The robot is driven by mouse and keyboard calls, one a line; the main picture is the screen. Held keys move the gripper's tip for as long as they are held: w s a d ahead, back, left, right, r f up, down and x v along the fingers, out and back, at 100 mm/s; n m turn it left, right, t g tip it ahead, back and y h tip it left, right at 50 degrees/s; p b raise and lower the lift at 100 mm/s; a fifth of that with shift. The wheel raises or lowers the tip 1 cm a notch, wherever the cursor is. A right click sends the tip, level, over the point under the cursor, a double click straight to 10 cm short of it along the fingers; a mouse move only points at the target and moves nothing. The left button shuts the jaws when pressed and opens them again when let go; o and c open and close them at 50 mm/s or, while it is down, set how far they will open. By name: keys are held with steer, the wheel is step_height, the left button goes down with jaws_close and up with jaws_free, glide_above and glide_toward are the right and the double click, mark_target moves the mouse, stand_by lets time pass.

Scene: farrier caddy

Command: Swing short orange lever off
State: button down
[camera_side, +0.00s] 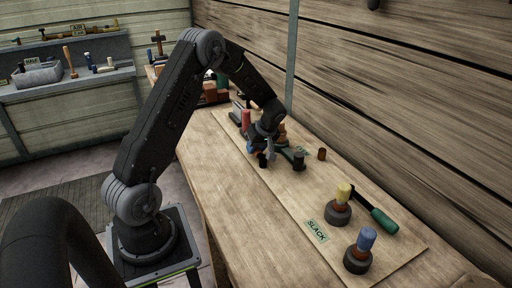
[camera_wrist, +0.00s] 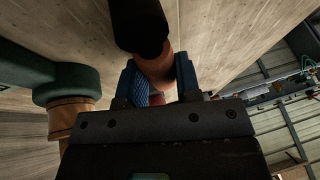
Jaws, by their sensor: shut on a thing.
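The short orange lever (camera_wrist: 158,70) shows in the wrist view between the blue fingers of my gripper (camera_wrist: 157,82), with a thick black end (camera_wrist: 140,25) reaching past them. My gripper is shut on the orange part. In the side view my gripper (camera_side: 261,147) is low over the board at its far half, and it hides most of the lever. Which way the lever is turned on its mount cannot be told.
A green part on a brass-coloured body (camera_wrist: 70,115) stands close left in the wrist view. On the board, a dark cylinder (camera_side: 299,161), a brown peg (camera_side: 322,154), yellow-topped (camera_side: 343,193) and blue-topped (camera_side: 366,240) posts, a green-handled tool (camera_side: 383,220) and a SLACK label (camera_side: 316,230) stand nearer.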

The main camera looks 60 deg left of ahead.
steer(key=c, duration=0.8)
jaws_free()
steer(key=v, duration=1.3)
steer(key=shift+d+r, duration=0.25)
steer(key=shift+r, duration=0.1)
